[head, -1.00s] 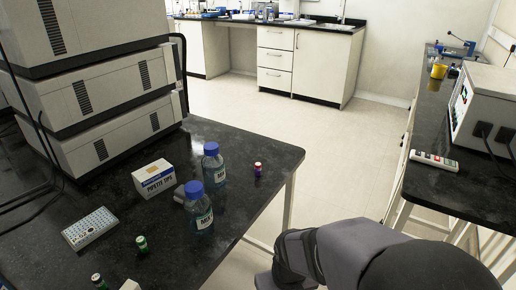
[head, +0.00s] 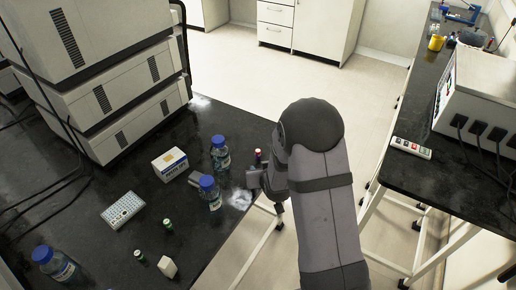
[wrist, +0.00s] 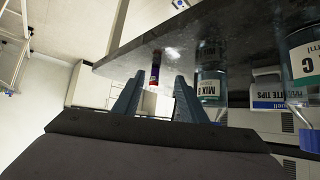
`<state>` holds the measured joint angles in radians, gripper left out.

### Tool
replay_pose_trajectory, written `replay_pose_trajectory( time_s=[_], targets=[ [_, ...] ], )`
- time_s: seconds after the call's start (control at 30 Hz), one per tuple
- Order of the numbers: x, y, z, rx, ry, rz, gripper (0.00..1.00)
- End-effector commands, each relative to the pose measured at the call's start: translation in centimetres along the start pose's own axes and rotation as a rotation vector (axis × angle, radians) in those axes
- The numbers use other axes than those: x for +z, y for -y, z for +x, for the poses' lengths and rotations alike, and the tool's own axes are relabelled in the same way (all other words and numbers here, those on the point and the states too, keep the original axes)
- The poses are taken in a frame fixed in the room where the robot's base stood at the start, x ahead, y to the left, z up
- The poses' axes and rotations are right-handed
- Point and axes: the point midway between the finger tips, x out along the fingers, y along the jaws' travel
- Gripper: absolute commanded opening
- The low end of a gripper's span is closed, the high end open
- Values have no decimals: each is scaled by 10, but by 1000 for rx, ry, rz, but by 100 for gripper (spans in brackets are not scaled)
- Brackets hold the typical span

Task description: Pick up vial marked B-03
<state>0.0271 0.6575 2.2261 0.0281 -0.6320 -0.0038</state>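A small vial (head: 258,155) with a red cap and purple body stands near the right edge of the black bench. It also shows in the wrist view (wrist: 155,70), upside down, between and beyond the fingertips. No vial label is readable, so I cannot tell which is B-03. My gripper (head: 251,180) is at the bench's right edge, just in front of the red-capped vial. In the wrist view my gripper (wrist: 158,80) has its fingers apart, with nothing held.
Blue-capped bottles (head: 209,194) (head: 220,155) stand close left of my gripper, and another (head: 56,265) at front left. A tips box (head: 170,164), a white rack (head: 122,210) and a small white block (head: 168,267) share the bench. Stacked instruments (head: 110,90) fill its back left.

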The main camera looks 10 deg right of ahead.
Motion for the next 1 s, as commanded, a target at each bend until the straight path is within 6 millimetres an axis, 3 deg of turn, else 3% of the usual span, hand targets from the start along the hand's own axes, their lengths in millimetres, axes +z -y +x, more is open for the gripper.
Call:
replay_pose_trajectory(
  time_s=[0.1, 0.23, 1.0],
  targets=[
    [-6, -5, 26, 10, -116, 5, 38],
    [-12, -8, 40, 19, -213, 8, 38],
    [-23, -10, 68, 24, -288, 9, 38]
  ],
)
